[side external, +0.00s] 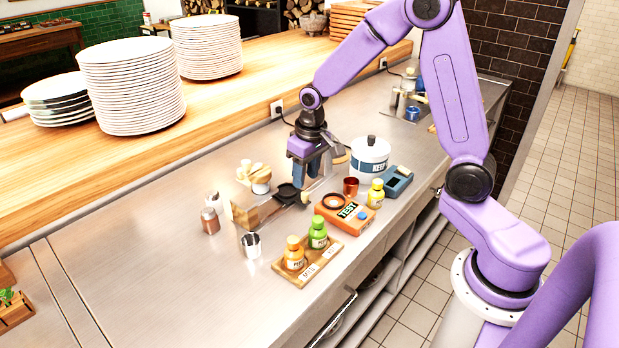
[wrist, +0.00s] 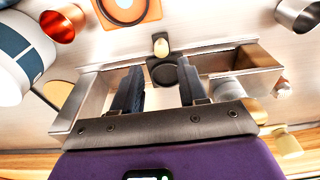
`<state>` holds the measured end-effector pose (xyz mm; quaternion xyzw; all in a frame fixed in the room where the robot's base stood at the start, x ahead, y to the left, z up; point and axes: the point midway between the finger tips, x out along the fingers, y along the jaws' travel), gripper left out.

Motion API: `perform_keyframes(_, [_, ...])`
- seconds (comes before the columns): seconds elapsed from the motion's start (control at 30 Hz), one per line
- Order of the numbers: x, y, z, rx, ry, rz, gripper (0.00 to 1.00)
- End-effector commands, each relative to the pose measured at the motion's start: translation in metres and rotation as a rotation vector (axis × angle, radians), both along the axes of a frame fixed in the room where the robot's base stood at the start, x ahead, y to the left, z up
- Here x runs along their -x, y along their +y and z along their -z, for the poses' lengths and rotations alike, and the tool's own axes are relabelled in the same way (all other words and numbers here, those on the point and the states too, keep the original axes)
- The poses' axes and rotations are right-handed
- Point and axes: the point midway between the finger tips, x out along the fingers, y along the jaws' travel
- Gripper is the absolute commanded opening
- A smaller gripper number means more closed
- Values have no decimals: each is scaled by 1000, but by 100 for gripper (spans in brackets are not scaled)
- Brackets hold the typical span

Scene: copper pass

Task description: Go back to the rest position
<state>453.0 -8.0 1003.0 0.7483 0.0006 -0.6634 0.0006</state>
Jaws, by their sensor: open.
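My gripper (side external: 308,178) is over the steel counter (side external: 150,235), pointing down beside the white pot. In the wrist view its two dark fingers (wrist: 160,72) are apart with nothing gripped between them. A low metal and wood stand (wrist: 237,60) lies beneath, and a round black piece (wrist: 165,72) with a pale-tipped handle shows between and beyond the fingers. In the side view the black piece (side external: 289,192) sits low beside the gripper. How close the fingertips are to the stand is hard to tell.
Near my gripper stand a white pot marked KEEP (side external: 370,155), a copper cup (side external: 351,187), an orange device marked TEST (side external: 345,213), a yellow bottle (side external: 375,193) and a wooden tray (side external: 325,258) with two bottles. A steel cup (side external: 250,245) stands in front.

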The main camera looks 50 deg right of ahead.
Motion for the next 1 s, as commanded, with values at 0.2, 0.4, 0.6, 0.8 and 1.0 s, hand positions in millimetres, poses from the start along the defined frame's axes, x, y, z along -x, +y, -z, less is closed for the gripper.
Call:
perform_keyframes(0.2, [0,0,-7,0,-1,1,43])
perform_keyframes(0.4, [0,0,-6,0,0,1,43])
perform_keyframes(0.6, [14,14,-14,1,4,-64,43])
perform_keyframes(0.8, [64,49,-32,5,17,-268,43])
perform_keyframes(1.0, [125,72,-48,13,35,-492,43])
